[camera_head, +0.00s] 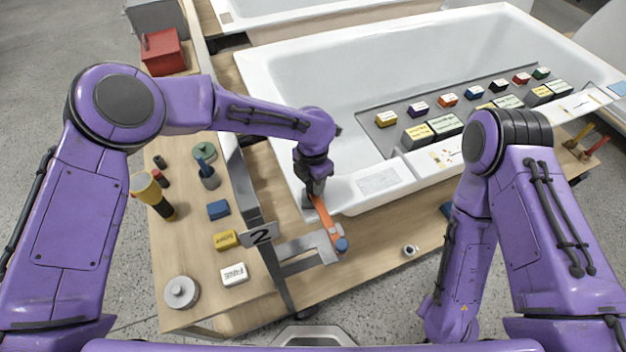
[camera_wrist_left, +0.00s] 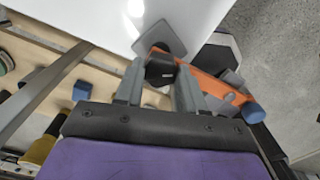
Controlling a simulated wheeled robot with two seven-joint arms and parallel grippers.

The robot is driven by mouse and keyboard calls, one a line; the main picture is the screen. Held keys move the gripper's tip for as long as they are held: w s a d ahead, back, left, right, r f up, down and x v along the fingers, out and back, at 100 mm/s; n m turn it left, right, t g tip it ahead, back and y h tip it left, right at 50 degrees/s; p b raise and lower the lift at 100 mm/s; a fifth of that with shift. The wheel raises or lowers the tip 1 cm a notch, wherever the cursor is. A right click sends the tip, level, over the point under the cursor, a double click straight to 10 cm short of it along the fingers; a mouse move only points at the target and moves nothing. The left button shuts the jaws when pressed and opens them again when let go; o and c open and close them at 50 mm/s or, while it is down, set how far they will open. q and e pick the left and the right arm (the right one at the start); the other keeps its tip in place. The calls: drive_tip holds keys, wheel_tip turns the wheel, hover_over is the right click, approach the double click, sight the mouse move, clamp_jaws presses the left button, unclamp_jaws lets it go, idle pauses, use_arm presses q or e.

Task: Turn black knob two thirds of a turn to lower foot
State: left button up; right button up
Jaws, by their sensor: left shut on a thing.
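The black knob (camera_wrist_left: 160,68) sits between the two fingers of my left gripper (camera_wrist_left: 159,80) in the left wrist view, and the gripper is shut on it. In the head view my left gripper (camera_head: 315,188) points down at the near corner of the white bathtub (camera_head: 345,203), and hides the knob. An orange bar (camera_head: 325,218) with a blue end (camera_head: 341,244) runs from beside the gripper toward the front. It also shows in the left wrist view (camera_wrist_left: 212,85). I cannot clearly make out the foot. My right gripper is out of view.
The wooden bench on the left holds a yellow block (camera_head: 226,239), a white block (camera_head: 234,273), a blue block (camera_head: 218,209) and a round grey weight (camera_head: 181,292). A metal rail with a "2" plate (camera_head: 262,234) stands near the gripper.

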sight(312, 185)
use_arm(q)
drive_tip(key=shift+s+f+m, duration=0.2)
drive_tip(key=shift+m, duration=0.1)
drive_tip(key=o, duration=1.1)
drive_tip(key=shift+c, duration=0.2)
drive_tip(key=shift+w+r, duration=0.1)
drive_tip(key=shift+r, duration=0.05)
drive_tip(key=shift+w+r, duration=0.1)
drive_tip(key=shift+r, duration=0.3)
wheel_tip(312, 185, up, 10)
drive_tip(key=b, duration=0.2)
drive_tip(key=shift+f, duration=0.15)
